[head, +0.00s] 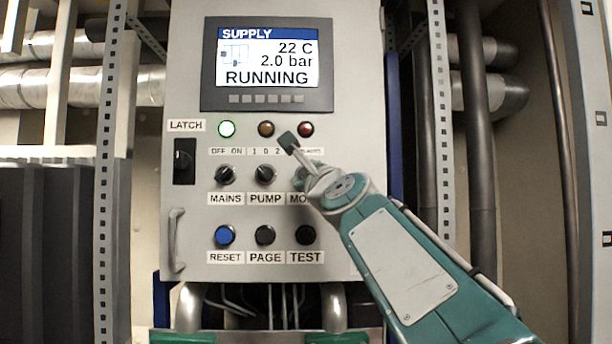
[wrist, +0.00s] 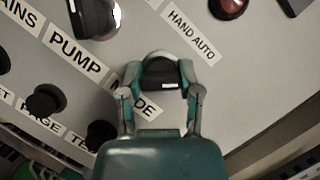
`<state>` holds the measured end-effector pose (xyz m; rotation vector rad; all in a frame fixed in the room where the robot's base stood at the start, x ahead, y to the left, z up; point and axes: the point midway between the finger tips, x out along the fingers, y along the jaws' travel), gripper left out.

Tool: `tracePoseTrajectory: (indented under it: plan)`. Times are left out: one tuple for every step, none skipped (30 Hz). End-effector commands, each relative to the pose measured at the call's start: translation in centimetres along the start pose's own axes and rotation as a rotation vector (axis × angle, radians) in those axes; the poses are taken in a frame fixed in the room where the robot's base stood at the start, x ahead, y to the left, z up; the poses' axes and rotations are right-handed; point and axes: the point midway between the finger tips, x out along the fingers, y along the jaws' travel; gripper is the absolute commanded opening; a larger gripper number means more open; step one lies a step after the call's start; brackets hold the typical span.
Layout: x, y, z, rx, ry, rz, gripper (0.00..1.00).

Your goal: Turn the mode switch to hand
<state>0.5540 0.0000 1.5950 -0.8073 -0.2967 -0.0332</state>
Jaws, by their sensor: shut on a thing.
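The mode switch (wrist: 162,74) is a dark round knob with a small white mark, between my fingers in the wrist view. My gripper (wrist: 159,80) is shut on the mode switch, a finger on either side. In the head view my gripper (head: 303,165) covers most of the switch and part of its MODE label (head: 297,198). The HAND AUTO label (wrist: 191,34) lies on the panel above the switch in the wrist view. I cannot tell for sure which position the knob points to.
The PUMP switch (head: 265,174) is close on the left, with the MAINS switch (head: 225,174) beyond it. RESET (head: 225,235), PAGE (head: 265,235) and TEST (head: 306,235) buttons sit below. A handle (head: 176,240) stands out at lower left.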

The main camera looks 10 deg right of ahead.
Motion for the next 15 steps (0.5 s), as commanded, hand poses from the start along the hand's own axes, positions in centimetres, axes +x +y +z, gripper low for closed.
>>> tracePoseTrajectory:
  plan:
    - [0.07, 0.18, -0.1, 0.001, 0.001, 0.004, 0.0]
    - [0.08, 0.19, -0.11, 0.0, 0.002, 0.005, 0.0]
    - [0.08, 0.2, -0.12, -0.001, 0.002, 0.006, 0.0]
    - [0.09, 0.21, -0.13, -0.003, 0.002, 0.007, 0.0]
    - [0.09, 0.21, -0.14, -0.006, 0.002, 0.008, 0.0]
    - [0.1, 0.22, -0.16, -0.012, 0.002, 0.011, 0.0]
    - [0.1, 0.22, -0.16, -0.018, 0.002, 0.013, 0.0]
    - [0.11, 0.23, -0.18, -0.025, 0.003, 0.016, 0.0]
    - [0.12, 0.25, -0.19, -0.037, 0.003, 0.022, 0.0]
    - [0.12, 0.26, -0.2, -0.049, 0.003, 0.027, 0.0]
    - [0.12, 0.25, -0.21, -0.061, 0.003, 0.033, 0.0]
    - [0.13, 0.24, -0.22, -0.079, 0.003, 0.04, 0.0]
    - [0.14, 0.25, -0.23, -0.095, 0.003, 0.048, 0.0]
    - [0.14, 0.25, -0.25, -0.114, 0.003, 0.055, 0.0]
    - [0.15, 0.27, -0.28, -0.139, 0.004, 0.066, 0.0]
